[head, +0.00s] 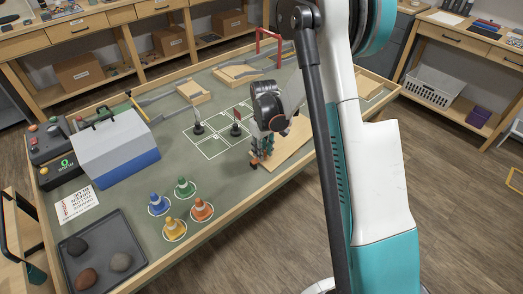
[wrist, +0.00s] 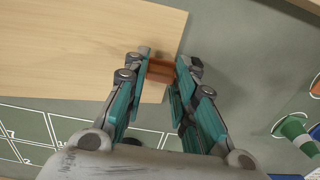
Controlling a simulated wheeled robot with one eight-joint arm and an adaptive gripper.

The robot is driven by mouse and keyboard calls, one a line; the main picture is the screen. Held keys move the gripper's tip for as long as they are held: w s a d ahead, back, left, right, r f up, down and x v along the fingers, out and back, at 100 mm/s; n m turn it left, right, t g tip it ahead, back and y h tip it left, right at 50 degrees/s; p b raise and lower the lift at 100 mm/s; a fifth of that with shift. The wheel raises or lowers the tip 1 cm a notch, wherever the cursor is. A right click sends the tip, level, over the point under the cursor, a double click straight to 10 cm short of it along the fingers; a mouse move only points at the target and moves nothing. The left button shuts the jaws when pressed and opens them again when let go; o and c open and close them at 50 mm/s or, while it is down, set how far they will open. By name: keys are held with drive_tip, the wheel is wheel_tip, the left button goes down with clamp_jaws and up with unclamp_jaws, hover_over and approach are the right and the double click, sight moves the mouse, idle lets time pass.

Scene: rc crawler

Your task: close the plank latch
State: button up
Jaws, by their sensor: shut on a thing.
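A pale wooden plank (wrist: 70,45) lies flat on the green table, its right end under my gripper in the wrist view. In the head view the plank (head: 292,147) shows partly behind my gripper. A small orange-brown piece, apparently the latch (wrist: 161,70), sits at the plank's end between my fingers. My gripper (wrist: 161,80) points down and is shut on this piece. In the head view my gripper (head: 262,160) is at the plank's near left end; the latch cannot be made out there. Whether the latch is closed cannot be told.
Green, blue, orange and yellow cones (head: 173,229) stand near the table's front edge. A grid of white-lined squares (head: 211,145) with small dark pieces lies left of the gripper. A grey-blue shed (head: 117,158) and a tray with rocks (head: 100,232) are further left.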

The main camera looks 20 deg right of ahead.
drive_tip(key=o, duration=1.1)
drive_tip(key=shift+c, duration=0.2)
wheel_tip(320, 180, up, 12)
drive_tip(key=shift+d, duration=0.1)
